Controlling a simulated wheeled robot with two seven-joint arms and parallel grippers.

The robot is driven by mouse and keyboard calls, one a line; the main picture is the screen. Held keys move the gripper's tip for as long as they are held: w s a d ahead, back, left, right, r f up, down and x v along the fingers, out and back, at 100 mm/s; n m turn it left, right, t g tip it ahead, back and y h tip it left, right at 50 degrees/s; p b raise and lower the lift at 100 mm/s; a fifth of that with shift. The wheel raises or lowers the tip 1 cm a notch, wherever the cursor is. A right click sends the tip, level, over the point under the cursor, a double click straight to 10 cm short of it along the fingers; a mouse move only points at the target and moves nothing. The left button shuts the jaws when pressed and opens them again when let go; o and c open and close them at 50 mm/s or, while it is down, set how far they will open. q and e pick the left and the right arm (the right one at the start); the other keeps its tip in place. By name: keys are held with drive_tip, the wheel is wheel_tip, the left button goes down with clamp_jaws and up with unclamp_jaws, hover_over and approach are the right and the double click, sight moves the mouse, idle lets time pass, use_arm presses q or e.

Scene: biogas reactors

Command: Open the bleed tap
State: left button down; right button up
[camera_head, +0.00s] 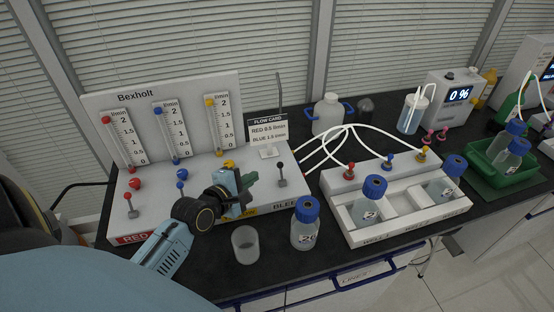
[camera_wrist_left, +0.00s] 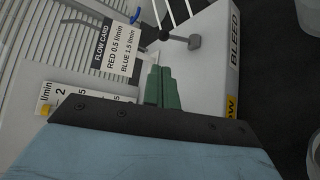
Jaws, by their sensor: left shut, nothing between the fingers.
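The bleed tap (camera_head: 281,176) is a small lever with a black ball on a grey base, at the right end of the white Bexholt panel box (camera_head: 265,211). In the head view its lever points up. My right gripper is out of view.
A red tap (camera_head: 129,204) and a blue tap (camera_head: 181,184) stand left on the box. A flow card (camera_head: 267,133) stands behind the bleed tap. A clear beaker (camera_head: 245,244) and a blue-capped bottle (camera_head: 305,222) stand in front. A white bottle rack (camera_head: 408,218) is to the right.

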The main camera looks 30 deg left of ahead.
sight(281, 172)
use_arm(q)
drive_tip(key=shift+s+r, duration=0.15)
drive_tip(key=shift+s, duration=0.35)
drive_tip(key=shift+w, duration=0.15)
drive_tip(key=b+x, duration=0.1)
drive_tip(key=x, duration=0.8)
drive_tip(key=shift+w, duration=0.5)
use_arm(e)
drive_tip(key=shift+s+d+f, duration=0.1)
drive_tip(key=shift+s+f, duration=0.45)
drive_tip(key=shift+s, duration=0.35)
use_arm(q)
drive_tip(key=shift+d, duration=0.1)
